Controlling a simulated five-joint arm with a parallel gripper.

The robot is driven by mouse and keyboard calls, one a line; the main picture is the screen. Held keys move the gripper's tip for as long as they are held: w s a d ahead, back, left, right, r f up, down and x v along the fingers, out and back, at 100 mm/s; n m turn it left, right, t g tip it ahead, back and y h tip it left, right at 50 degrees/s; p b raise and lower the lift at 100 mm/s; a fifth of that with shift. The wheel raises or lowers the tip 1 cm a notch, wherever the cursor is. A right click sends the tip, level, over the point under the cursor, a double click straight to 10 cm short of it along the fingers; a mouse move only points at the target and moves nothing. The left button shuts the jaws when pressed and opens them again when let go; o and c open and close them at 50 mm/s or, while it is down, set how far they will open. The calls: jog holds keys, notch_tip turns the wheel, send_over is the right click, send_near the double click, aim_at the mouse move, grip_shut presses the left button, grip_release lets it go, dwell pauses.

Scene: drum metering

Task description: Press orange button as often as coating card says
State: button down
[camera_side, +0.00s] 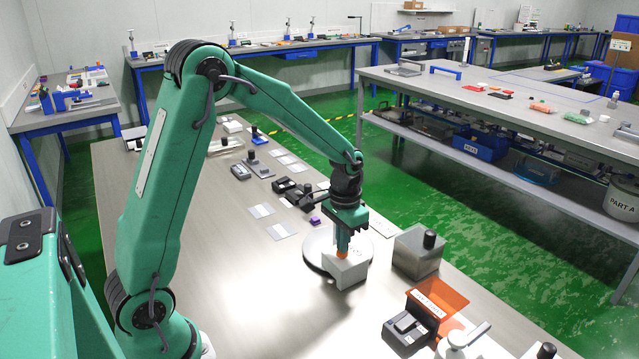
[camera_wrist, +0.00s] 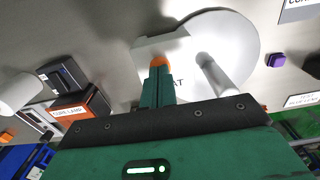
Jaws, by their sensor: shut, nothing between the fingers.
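The orange button (camera_side: 342,254) sits on top of a pale block-shaped housing (camera_side: 346,272) at the edge of a round light plate (camera_side: 318,256). My gripper (camera_side: 342,247) is shut and empty, pointing down directly over the button. Its fingertips partly cover the button; I cannot tell contact from a small gap. In the wrist view, the button (camera_wrist: 160,61) shows just beyond the fingertips (camera_wrist: 157,70), and lettering on the plate is partly hidden by the fingers. Pale cards (camera_side: 281,231) lie on the bench, but their print is too small to read, so I cannot identify the coating card.
A grey box with a black knob (camera_side: 416,254) stands right of the plate. An orange hood labelled cure lamp (camera_wrist: 81,108) stands near the front; it also shows in the side view (camera_side: 438,297). A small purple block (camera_side: 314,220) lies behind the plate. The bench left of the plate is clear.

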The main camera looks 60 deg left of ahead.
jog(key=shift+f, duration=0.35)
dwell(0.4)
jog(key=shift+r, duration=3.55)
jog(key=s+d+r+t, duration=0.2)
jog(key=s+r, duration=0.3)
jog(key=s, duration=0.4)
jog(key=s+d+r+t, duration=0.3)
jog(key=s+r, duration=0.2)
jog(key=s, duration=0.5)
jog(key=shift+s+t, duration=0.2)
jog(key=shift+t, duration=0.1)
